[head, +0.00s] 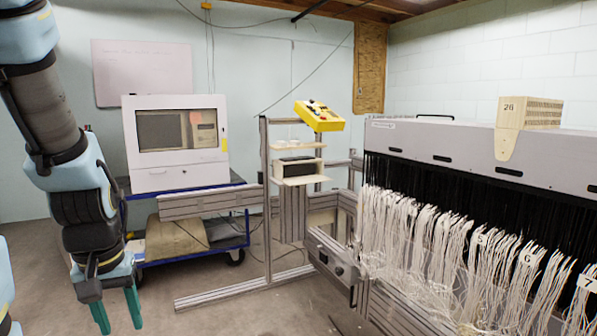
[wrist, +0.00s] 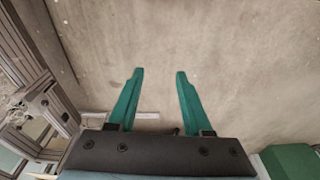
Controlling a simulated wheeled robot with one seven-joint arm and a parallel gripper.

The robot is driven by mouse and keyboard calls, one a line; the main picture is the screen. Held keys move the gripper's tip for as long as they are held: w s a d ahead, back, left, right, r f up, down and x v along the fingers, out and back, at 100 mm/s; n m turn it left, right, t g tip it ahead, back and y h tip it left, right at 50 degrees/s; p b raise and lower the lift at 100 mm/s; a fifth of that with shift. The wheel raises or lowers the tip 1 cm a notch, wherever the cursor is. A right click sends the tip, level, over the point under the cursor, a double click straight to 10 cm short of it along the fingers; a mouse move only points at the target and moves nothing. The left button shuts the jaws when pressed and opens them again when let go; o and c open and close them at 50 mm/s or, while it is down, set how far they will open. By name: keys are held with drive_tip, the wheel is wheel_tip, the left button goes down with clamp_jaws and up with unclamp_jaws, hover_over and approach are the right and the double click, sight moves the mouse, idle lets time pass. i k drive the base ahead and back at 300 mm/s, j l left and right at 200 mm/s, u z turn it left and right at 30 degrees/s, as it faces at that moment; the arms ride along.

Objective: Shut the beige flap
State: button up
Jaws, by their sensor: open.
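A flat beige panel (head: 305,180) sticks out at the bottom of a small shelf unit on the metal frame, below a black box (head: 296,167); it looks like the beige flap, standing out roughly level. I cannot make out its hinge. My gripper (head: 117,312) hangs at the lower left, pointing down, far to the left of the panel and lower in the picture. Its two green fingers are apart with nothing between them. In the wrist view, my gripper (wrist: 159,72) is over bare floor, and the panel does not show.
A blue cart (head: 190,200) carries a white cabinet (head: 177,143) behind my arm. A metal frame (head: 268,190) with a foot along the floor stands between my gripper and the panel. A yellow control box (head: 319,116) sits above the shelves. The loom with white threads (head: 440,250) fills the right.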

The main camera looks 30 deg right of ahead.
sight(297, 182)
drive_tip(key=i+l, duration=0.2)
drive_tip(key=i, duration=0.3)
drive_tip(key=i+l, duration=0.2)
drive_tip(key=i, duration=0.3)
drive_tip(key=i+l, duration=0.25)
drive_tip(key=i, duration=0.25)
drive_tip(key=i+l, duration=0.2)
drive_tip(key=i, duration=0.3)
drive_tip(key=i+l+u, duration=0.1)
drive_tip(key=i, duration=0.4)
drive_tip(key=i+l, duration=0.35)
drive_tip(key=i, duration=0.15)
